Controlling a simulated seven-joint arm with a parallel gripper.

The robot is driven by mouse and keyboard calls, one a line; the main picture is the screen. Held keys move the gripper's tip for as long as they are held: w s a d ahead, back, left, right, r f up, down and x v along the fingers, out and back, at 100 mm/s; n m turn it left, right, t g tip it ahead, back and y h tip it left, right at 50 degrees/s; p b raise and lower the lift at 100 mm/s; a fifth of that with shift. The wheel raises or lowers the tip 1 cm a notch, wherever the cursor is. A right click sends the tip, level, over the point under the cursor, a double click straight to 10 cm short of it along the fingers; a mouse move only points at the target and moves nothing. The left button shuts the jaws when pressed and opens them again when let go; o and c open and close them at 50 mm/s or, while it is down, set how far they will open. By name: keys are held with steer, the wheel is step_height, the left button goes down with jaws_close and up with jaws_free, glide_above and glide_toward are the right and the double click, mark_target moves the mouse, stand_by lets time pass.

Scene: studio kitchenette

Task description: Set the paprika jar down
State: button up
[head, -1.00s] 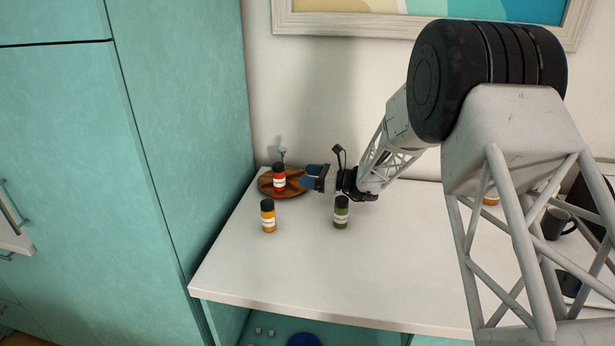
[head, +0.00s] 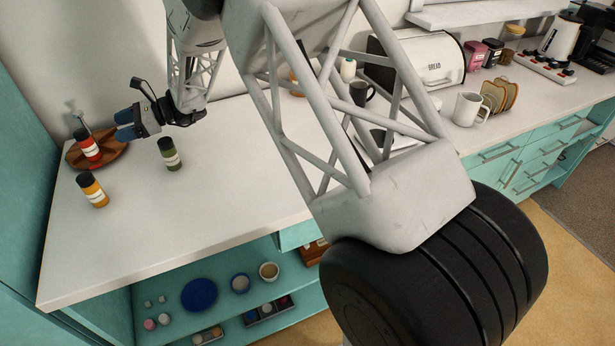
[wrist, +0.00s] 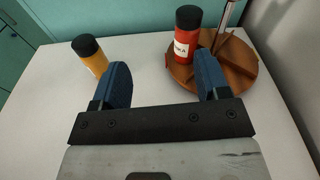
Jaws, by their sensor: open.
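The paprika jar (head: 89,148), red with a black cap and white label, stands upright on a round wooden carousel (head: 117,149) at the counter's left end. In the wrist view the paprika jar (wrist: 185,46) stands in a section at the near left side of the carousel (wrist: 245,70), beside its metal post. My gripper (head: 122,125) is open and empty to the right of the jar. In the wrist view the jar is beyond the blue fingertips (wrist: 164,72), apart from them.
A yellow jar (head: 94,191) stands on the counter in front of the carousel, and a green jar (head: 170,155) to its right. A dark mug (head: 361,93), bread bin (head: 428,62) and white mug (head: 468,108) are farther right. The counter's front left is clear.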

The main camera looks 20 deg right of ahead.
steer(key=s+d+r+n+g+h, duration=0.1)
steer(key=s+d+r+n+h, duration=0.4)
steer(key=s, duration=0.6)
steer(key=s+d+r+n+h, duration=0.25)
steer(key=s+d+r, duration=0.25)
steer(key=s+d, duration=0.4)
steer(key=s+d+n+t+h, duration=0.1)
steer(key=s+d+n+h, duration=0.2)
steer(key=s+d, duration=0.3)
steer(key=s+d+n+t+h, duration=0.1)
steer(key=s+d+n+h, duration=0.2)
steer(key=s, duration=1)
steer(key=s+d+n+t+h, duration=0.1)
steer(key=s+d+n+h, duration=0.2)
steer(key=s+d, duration=0.6)
steer(key=shift+s+d+r, duration=0.15)
steer(key=shift+s+d, duration=0.15)
steer(key=shift+s, duration=0.1)
steer(key=shift+h, duration=0.25)
steer(key=shift+c, duration=0.2)
